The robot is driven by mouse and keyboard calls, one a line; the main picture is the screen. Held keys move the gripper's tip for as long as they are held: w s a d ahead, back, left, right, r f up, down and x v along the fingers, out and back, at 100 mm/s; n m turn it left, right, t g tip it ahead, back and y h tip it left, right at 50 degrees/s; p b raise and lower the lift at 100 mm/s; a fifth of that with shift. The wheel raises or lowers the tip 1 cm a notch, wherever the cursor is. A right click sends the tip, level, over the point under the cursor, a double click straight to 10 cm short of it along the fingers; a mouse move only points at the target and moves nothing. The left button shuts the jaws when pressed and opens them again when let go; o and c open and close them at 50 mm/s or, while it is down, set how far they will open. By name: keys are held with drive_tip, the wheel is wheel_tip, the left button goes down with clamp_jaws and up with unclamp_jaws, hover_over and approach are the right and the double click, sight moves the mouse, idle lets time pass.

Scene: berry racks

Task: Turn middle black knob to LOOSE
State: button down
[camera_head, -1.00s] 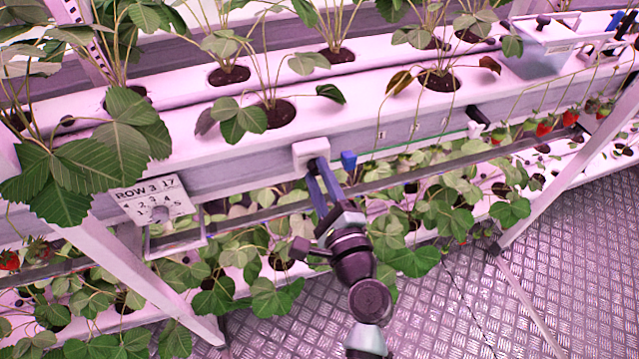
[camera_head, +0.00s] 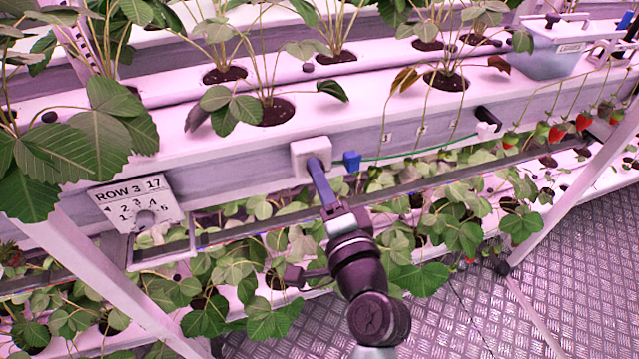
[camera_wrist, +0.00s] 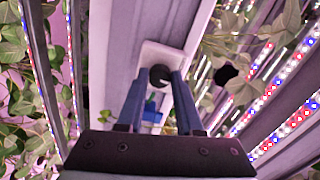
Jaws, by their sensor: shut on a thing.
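A white block (camera_head: 312,150) is fixed on the front face of the grey gutter in the head view; it also shows in the wrist view (camera_wrist: 151,56). A round black knob (camera_wrist: 160,76) sits on this block in the wrist view. My gripper (camera_wrist: 163,77) has its two blue fingers on either side of the knob and is shut on it. In the head view my gripper (camera_head: 314,165) reaches the block from below and hides the knob. I cannot read any marking that shows the knob's setting.
A blue piece (camera_head: 351,161) is just right of the block, with a green line running to a black clip (camera_head: 487,117). A row sign (camera_head: 137,203) hangs at the left. A grey rail crosses below the gutter, with leaves around my arm. Ripe strawberries (camera_head: 584,121) hang at the right.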

idle(0.4)
drive_tip(key=c, duration=0.6)
unclamp_jaws()
drive_tip(key=shift+s, duration=0.1)
drive_tip(key=b+v, duration=0.1)
drive_tip(key=v, duration=1.1)
drive_tip(key=shift+s+d+b, duration=0.15)
drive_tip(key=shift+s+b, duration=0.25)
drive_tip(key=shift+r, duration=0.1)
